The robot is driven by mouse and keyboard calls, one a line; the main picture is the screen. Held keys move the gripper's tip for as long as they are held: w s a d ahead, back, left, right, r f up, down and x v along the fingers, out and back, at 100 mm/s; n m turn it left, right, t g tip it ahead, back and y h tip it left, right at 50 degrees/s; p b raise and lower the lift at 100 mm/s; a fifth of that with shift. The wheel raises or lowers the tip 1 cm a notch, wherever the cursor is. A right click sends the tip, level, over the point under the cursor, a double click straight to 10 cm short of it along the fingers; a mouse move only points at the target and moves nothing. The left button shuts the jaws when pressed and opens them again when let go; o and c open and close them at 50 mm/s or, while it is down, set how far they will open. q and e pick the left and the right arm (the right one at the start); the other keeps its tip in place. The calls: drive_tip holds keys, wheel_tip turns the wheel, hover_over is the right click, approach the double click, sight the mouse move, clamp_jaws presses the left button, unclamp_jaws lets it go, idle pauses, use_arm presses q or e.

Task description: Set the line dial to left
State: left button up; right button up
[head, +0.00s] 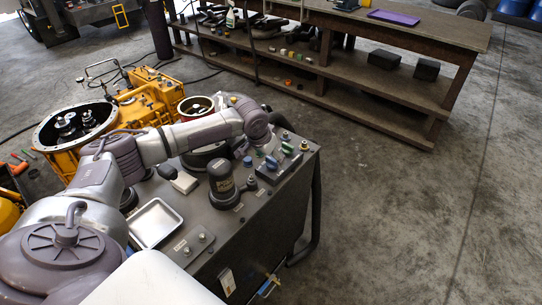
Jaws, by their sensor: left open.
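A dark control console (240,220) stands in front of me. My left arm reaches over the console from the left. My left gripper (263,149) is open above the knobs, small and partly hidden by its wrist. I cannot tell whether it touches a knob. My right gripper is not in view.
A dark upright cylinder (222,186) and a white tray (155,222) are on the console. An orange transmission housing (142,108) is behind it. A long wooden workbench (420,32) stands at the back. The floor (430,220) at right is clear.

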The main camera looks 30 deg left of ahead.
use_arm(q)
drive_tip(key=shift+f, duration=0.25)
